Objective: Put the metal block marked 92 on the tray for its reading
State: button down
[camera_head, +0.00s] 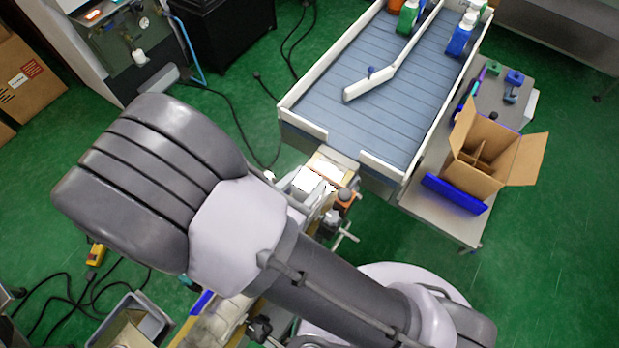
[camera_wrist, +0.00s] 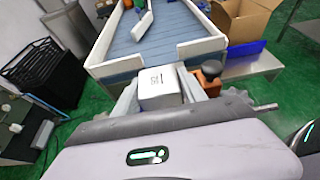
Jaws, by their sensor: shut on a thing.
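A pale metal block (camera_wrist: 158,97) sits between the fingers of my gripper (camera_wrist: 158,88) in the wrist view. The gripper is shut on it. Dark marks show on the block's top face, too small and turned to read surely as 92. In the head view my arm covers much of the gripper area, and bright white surfaces (camera_head: 309,183) show at its end, just below the conveyor's near end. I cannot pick out the tray for the reading with certainty; a pale tan flat piece (camera_head: 337,165) lies by the conveyor end.
A grey slatted conveyor (camera_head: 385,107) with white rails carries several bottles (camera_head: 461,38) at its far end. An open divided carton (camera_head: 479,153) stands on a side table (camera_head: 440,208) to the right. A dark knob on an orange base (camera_wrist: 210,75) is close to the gripper's right. Cables cross the green floor.

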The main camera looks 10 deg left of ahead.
jog(key=shift+s+a, duration=0.15)
jog(key=shift+s, duration=0.3)
jog(key=shift+w, duration=0.1)
jog(key=c, duration=0.6)
grip_release()
jog(key=p+v, duration=0.3)
jog(key=v, duration=0.9)
jog(key=shift+r, duration=0.1)
jog(key=shift+w, duration=0.1)
